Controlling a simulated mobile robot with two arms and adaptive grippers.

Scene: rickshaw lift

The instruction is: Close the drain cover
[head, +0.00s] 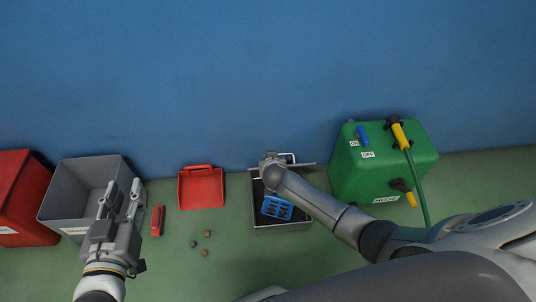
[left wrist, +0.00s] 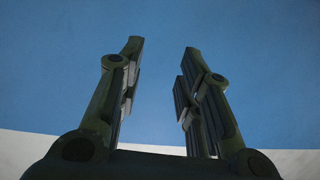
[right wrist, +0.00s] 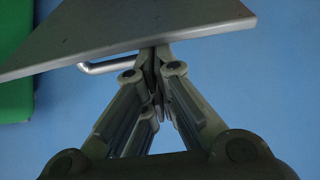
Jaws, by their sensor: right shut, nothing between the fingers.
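The drain (head: 283,224) is a grey-rimmed, dark box on the floor by the wall, with a blue slotted basket (head: 277,208) inside. Its grey cover (head: 303,164) shows nearly edge-on at the back, raised, with a light handle (head: 290,156) behind it. My right arm reaches over the drain, and its wrist hides the gripper in the head view. In the right wrist view my right gripper (right wrist: 158,55) is shut and empty, its tips at the cover plate (right wrist: 130,28), beside the handle (right wrist: 108,66); contact is unclear. My left gripper (head: 122,190) is open and empty, far left.
A green tank (head: 380,175) with a hose and yellow handles stands right of the drain. To the left are a red dustpan (head: 201,190), small lumps (head: 206,243), a red tool (head: 158,220), a grey bin (head: 75,200) and a red bin (head: 22,195). The blue wall is close behind.

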